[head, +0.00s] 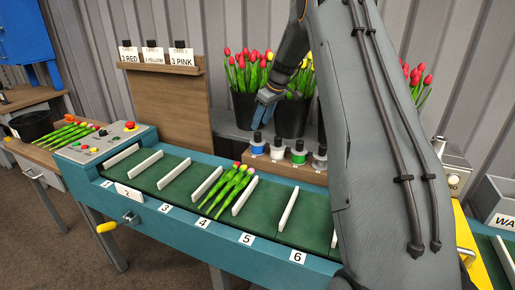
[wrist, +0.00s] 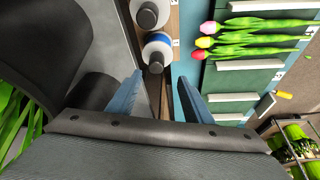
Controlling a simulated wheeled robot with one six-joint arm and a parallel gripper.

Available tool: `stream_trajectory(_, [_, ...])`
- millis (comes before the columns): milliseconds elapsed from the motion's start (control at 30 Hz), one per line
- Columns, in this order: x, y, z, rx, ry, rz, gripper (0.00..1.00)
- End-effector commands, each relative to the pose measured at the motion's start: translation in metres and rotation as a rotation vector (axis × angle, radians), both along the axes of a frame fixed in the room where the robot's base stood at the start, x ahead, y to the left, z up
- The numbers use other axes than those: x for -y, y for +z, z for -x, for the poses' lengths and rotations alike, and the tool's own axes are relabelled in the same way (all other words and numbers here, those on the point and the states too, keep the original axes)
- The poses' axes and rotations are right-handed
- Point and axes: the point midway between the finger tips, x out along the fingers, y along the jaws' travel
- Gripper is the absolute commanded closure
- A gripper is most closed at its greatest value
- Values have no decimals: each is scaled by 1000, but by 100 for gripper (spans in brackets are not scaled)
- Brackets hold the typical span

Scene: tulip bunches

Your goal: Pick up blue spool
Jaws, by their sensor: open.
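The blue spool (head: 257,145) has a dark top and stands upright at the left end of a row of spools on a wooden rack (head: 286,168). In the wrist view the blue spool (wrist: 158,52) shows a dark top and a blue and white body, just beyond the fingertips. My gripper (head: 264,104) has blue fingers and hangs above the blue spool, apart from it. In the wrist view my gripper (wrist: 160,78) is open with nothing between its fingers. A paler spool (wrist: 149,13) stands beside the blue one.
A green conveyor (head: 270,205) with white dividers and a tulip bunch (head: 229,187) runs in front of the rack. Black buckets of tulips (head: 291,117) stand close behind the spools. A wooden card stand (head: 165,105) is to the left.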

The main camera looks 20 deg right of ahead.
Motion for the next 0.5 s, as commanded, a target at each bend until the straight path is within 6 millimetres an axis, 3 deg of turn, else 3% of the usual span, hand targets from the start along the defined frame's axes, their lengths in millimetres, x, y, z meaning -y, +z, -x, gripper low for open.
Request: stream_trajectory(500, [-2,-48,-18,-1,3,0,54])
